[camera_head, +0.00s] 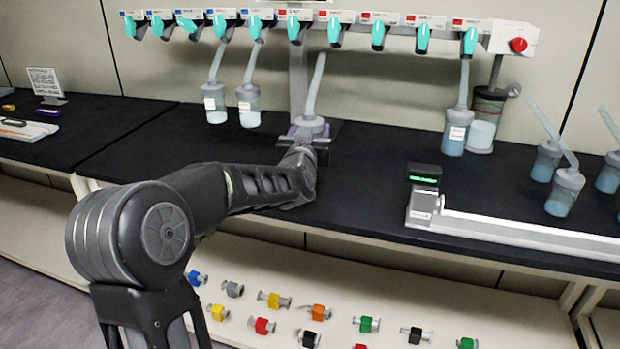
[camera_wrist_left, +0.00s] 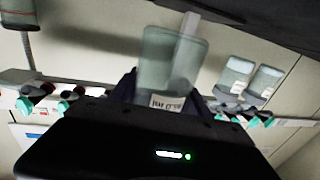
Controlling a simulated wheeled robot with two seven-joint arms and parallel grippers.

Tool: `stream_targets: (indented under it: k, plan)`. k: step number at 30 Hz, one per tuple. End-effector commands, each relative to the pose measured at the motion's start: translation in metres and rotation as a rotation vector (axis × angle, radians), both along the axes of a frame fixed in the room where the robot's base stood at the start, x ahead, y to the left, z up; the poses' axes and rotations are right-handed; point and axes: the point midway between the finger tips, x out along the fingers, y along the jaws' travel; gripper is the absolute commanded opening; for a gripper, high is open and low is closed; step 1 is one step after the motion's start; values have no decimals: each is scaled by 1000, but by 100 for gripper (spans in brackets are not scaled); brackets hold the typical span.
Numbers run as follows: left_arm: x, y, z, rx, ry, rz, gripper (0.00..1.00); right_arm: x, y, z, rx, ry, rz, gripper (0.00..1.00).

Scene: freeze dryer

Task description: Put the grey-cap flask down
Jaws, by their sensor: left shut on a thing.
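The grey-cap flask (camera_head: 311,122) shows its grey cap and tall pale tube in the head view, slightly tilted, below the manifold's middle. Its body is hidden there behind my left gripper (camera_head: 308,143). In the left wrist view the flask (camera_wrist_left: 172,62) appears upside down, clear, with a white label, between the dark fingers. My left gripper is shut on it, low over the black bench (camera_head: 370,170); I cannot tell whether the flask touches the bench. My right gripper is not in view.
A manifold (camera_head: 350,17) with several teal valves runs above. A white balance-like rail (camera_head: 520,233) lies front right, near several flasks (camera_head: 565,190). Bench between is clear.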

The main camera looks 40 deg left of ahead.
Motion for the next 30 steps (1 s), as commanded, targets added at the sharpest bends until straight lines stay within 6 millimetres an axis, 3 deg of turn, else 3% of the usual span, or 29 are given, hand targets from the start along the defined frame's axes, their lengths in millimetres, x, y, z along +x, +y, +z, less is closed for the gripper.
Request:
stream_targets:
  k: [1,6,18,26,30]
  plan:
    - [0,0,-13,-2,4,0,8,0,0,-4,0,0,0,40]
    - [0,0,-42,-1,3,-1,8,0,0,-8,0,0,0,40]
    - [0,0,-49,-1,0,0,8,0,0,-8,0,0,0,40]
    - [0,0,-82,-1,3,0,8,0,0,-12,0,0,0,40]
    - [0,0,-85,-1,-2,0,8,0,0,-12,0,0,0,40]
